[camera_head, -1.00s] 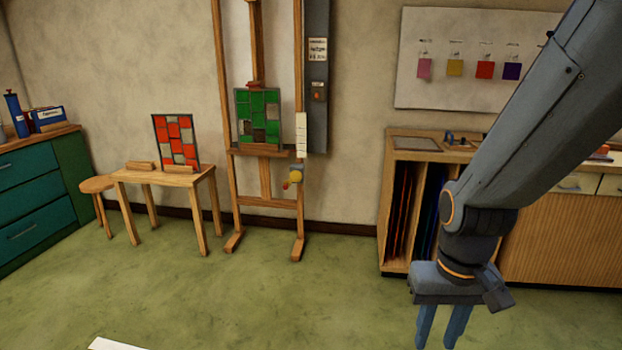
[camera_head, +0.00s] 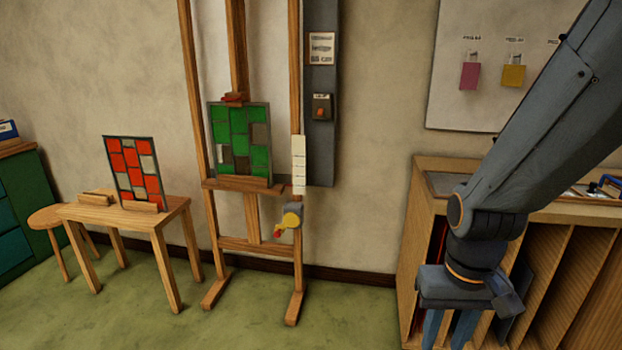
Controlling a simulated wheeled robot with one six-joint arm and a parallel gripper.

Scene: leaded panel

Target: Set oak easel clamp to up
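The oak easel (camera_head: 187,75) stands against the wall left of centre, holding a green leaded panel (camera_head: 239,138) on its ledge. The clamp (camera_head: 291,218), a yellow and grey piece with a red-tipped lever (camera_head: 279,233), sits on the easel's right post below the ledge. The lever points down and to the left. A white label strip (camera_head: 299,163) is on the post above it. My gripper (camera_head: 450,330) hangs at the lower right, well apart from the clamp. Its two fingers are spaced apart with nothing seen between them; their tips are cut off by the frame.
A small table (camera_head: 180,206) with a red leaded panel (camera_head: 134,170) and a stool (camera_head: 47,218) stand left of the easel. A slotted wooden cabinet (camera_head: 424,190) stands at the right, behind my arm. Green floor (camera_head: 250,325) before the easel is clear.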

